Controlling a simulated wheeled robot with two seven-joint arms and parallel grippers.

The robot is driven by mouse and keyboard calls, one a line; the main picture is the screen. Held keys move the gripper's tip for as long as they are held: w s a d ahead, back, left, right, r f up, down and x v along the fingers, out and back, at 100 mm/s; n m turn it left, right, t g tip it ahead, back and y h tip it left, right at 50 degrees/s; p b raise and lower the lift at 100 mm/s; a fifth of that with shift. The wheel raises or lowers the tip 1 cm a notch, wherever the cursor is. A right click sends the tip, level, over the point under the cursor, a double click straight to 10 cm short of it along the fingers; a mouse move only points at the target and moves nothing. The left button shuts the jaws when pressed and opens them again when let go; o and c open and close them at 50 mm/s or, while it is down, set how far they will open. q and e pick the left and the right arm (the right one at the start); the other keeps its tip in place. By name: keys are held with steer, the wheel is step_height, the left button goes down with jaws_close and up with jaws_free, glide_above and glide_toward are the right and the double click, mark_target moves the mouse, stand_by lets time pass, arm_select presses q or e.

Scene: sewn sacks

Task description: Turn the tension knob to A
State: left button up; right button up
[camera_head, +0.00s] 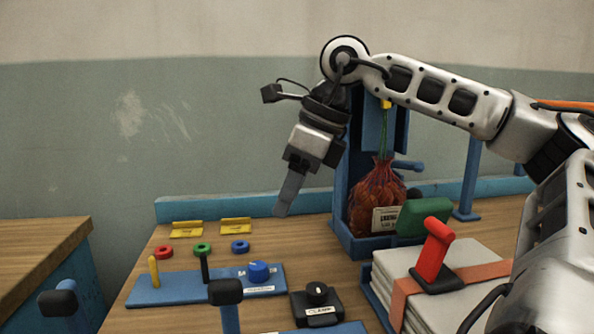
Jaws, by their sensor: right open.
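The lettering is too small to read surely, so I cannot tell which one is the tension knob. My right gripper (285,200) is open and empty, pointing down above the table, higher than both knobs and touching neither. My left gripper is out of view.
A blue stand (359,239) holds a red net sack (378,200). Stacked pale sacks (440,297) carry a red-handled tool (434,257). Red, green (202,249) and blue rings lie behind the panel, with two yellow holders (187,229). A black-topped blue post (226,293) stands in front.

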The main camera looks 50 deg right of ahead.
steer(key=shift+v, duration=1.25)
